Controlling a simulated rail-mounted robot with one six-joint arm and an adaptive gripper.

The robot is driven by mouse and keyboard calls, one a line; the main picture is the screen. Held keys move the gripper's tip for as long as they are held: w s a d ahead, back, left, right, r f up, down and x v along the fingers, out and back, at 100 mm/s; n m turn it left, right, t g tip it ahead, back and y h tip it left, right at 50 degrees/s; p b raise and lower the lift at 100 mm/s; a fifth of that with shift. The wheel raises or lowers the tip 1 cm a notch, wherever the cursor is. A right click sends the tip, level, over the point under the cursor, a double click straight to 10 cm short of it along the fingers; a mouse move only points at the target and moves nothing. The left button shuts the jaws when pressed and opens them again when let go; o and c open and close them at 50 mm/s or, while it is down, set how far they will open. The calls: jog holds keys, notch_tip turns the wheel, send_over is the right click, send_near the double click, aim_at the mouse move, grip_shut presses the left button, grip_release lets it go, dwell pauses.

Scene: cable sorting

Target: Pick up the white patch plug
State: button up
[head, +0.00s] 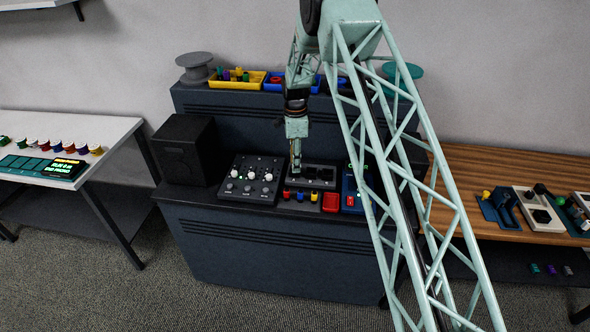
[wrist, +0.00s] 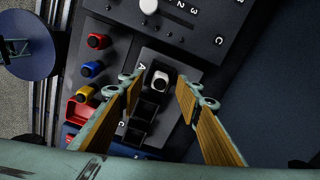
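The white patch plug (wrist: 160,80) stands in the end compartment marked A of a dark holder block (wrist: 151,58) in the wrist view. Its top is pale with a dark centre. My gripper (wrist: 159,86) is open, with one wood-faced finger on each side of the plug and a visible gap to both. I cannot tell how far the fingertips are above it. In the head view my gripper (head: 296,166) points down over the holder (head: 322,176) on the console. The plug cannot be made out there.
Red (wrist: 97,41), blue (wrist: 91,69) and yellow (wrist: 82,92) plugs stand in a row beside the holder.

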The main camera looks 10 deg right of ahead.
jog(key=shift+f, duration=0.35)
dwell(0.3)
jog(key=c, duration=0.9)
